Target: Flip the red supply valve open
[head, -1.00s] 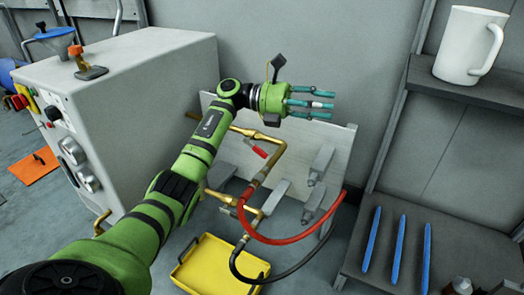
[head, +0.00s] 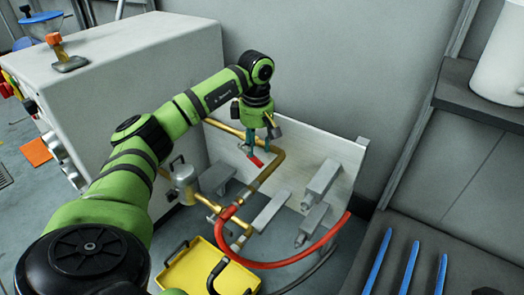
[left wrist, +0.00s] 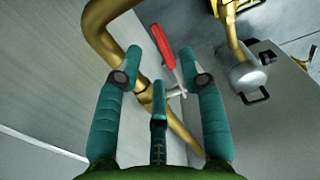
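The red valve handle (head: 256,162) sits on a brass pipe (head: 277,158) in front of the pale panel (head: 345,160). In the left wrist view the red handle (left wrist: 162,45) lies between and just beyond the two outer fingertips, with a silver stem at its lower end beside the brass pipe (left wrist: 98,20). My left gripper (head: 262,148) points down just above the handle, its teal fingers spread. In the left wrist view the left gripper (left wrist: 159,65) is open, with no object held. Whether any finger touches the handle, I cannot tell. My right gripper is not in view.
Grey clamps (head: 322,182) stand on the panel to the right. A red hose (head: 285,264) curves below, near a yellow tray (head: 200,268). A metal canister (head: 184,182) is left of the pipes. A large grey cabinet (head: 170,50) stands at left, and a dark shelf holds blue sticks (head: 379,262) at right.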

